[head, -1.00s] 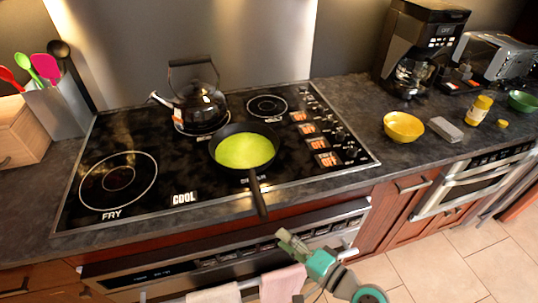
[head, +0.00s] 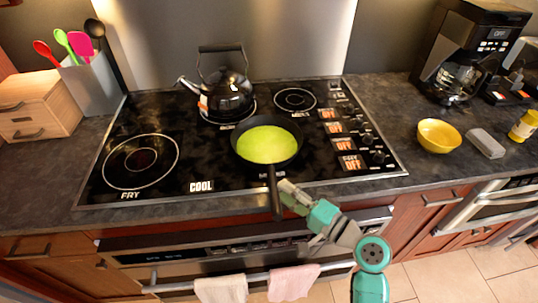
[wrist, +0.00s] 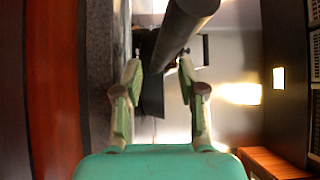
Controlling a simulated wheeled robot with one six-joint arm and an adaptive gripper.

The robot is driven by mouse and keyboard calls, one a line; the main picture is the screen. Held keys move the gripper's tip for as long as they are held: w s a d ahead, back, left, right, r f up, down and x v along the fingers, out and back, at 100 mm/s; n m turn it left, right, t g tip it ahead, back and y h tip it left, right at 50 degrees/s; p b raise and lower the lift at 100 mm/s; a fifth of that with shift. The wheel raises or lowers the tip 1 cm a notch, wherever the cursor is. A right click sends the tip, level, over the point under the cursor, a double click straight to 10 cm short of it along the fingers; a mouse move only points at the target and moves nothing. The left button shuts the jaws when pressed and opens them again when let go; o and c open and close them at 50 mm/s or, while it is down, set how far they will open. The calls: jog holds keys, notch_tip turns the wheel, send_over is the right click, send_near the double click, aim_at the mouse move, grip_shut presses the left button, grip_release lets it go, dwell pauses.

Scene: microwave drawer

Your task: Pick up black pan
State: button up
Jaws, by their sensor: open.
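The black pan (head: 274,196) sits on the stovetop with a green layer inside it. Its handle points toward me and sticks out past the front edge of the counter. My gripper (head: 287,192) is open, just right of the handle in the head view. In the wrist view the dark handle (wrist: 182,28) runs from the top down toward the gap between the fingertips (wrist: 158,70). Nothing is held. I cannot tell whether a finger touches the handle.
A black kettle (head: 228,100) stands behind the pan on the stovetop (head: 205,160). The oven front with its towel bar and two towels (head: 292,283) is below. A utensil holder (head: 92,85) and wooden box are left; a yellow bowl (head: 438,136) and coffee maker (head: 470,50) are right.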

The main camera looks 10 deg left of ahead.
aim_at(273, 184)
jog(key=shift+x, duration=2.3)
jog(key=shift+s+r, duration=0.1)
jog(key=shift+s, duration=0.05)
